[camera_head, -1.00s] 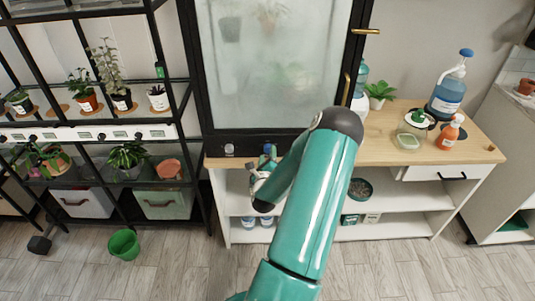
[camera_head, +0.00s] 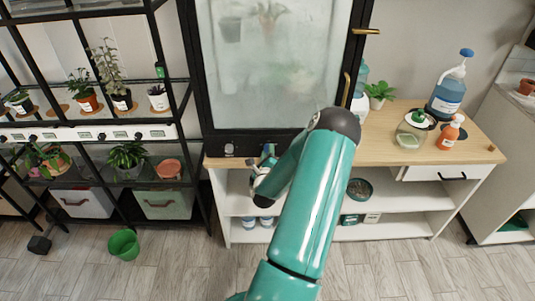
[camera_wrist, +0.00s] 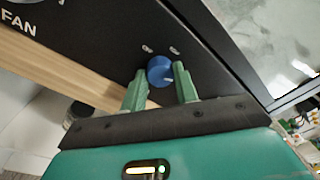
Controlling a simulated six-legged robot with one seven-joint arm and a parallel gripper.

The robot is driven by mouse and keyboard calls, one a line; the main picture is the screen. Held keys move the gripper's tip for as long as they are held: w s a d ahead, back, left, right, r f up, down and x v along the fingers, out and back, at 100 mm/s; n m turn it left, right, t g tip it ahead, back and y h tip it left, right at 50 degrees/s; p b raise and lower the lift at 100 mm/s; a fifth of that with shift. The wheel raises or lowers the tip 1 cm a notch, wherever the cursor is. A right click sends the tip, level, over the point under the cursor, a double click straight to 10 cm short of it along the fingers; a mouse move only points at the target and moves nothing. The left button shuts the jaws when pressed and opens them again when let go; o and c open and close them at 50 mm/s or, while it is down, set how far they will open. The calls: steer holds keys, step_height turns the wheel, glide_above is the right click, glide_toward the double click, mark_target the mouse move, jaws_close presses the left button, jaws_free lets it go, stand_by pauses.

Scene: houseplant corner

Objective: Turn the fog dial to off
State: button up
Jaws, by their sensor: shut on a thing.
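The blue dial (camera_wrist: 160,71) is on the black base panel of the glass cabinet, seen in the wrist view. A short white mark on it points to the lower right of that picture. Two small pale labels sit just above it, too small to read. My gripper (camera_wrist: 159,79) is shut on the dial, with one green finger on each side.
A second knob (camera_wrist: 37,2) beside the word FAN is cut off at the wrist view's upper left. The cabinet's frosted glass (camera_head: 270,75) stands above the panel. A plant shelf (camera_head: 95,130) is at left; bottles (camera_head: 447,97) stand on the wooden top at right.

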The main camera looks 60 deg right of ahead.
steer(key=n, duration=0.9)
steer(key=n+t, duration=0.1)
steer(key=n, duration=0.9)
steer(key=n+t, duration=0.1)
steer(key=n, duration=0.9)
steer(key=shift+s+d+f, duration=0.1)
steer(key=shift+s, duration=0.15)
steer(key=o, duration=1)
steer(key=shift+c, duration=0.2)
